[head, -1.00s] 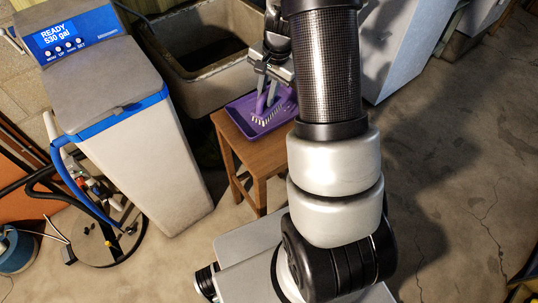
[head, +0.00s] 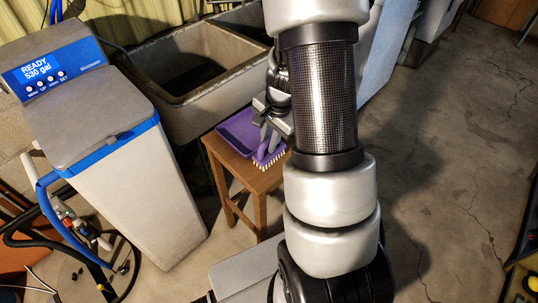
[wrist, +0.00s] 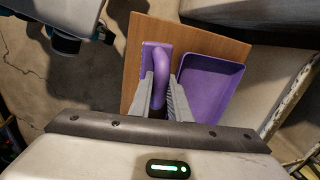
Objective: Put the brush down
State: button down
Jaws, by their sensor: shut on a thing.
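The purple brush (head: 268,152) has pale bristles pointing down. My gripper (head: 266,135) is shut on its handle, which shows between the two grey fingers in the wrist view (wrist: 158,75). The brush is at the front right part of the wooden stool's top (head: 232,156), beside the purple dustpan (head: 237,131). I cannot tell whether the bristles touch the wood. The dustpan lies on the stool and looks empty in the wrist view (wrist: 210,88). My arm hides the right side of the stool.
A concrete sink (head: 190,120) stands behind the stool. The water softener (head: 125,185) stands to the left, with hoses (head: 60,225) at its side. A strip of bare wood (wrist: 195,35) shows past the brush and dustpan. The floor (head: 450,190) at the right is mostly clear.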

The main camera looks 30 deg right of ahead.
aim_at(262, 157)
jog(key=shift+f+b, duration=0.5)
jog(key=shift+f, duration=1.6)
jog(key=shift+f, duration=0.1)
jog(key=shift+f+b, duration=0.2)
jog(key=shift+b, duration=0.1)
jog(key=c, duration=1.7)
grip_release()
jog(key=shift+r, duration=0.15)
jog(key=shift+o, duration=0.2)
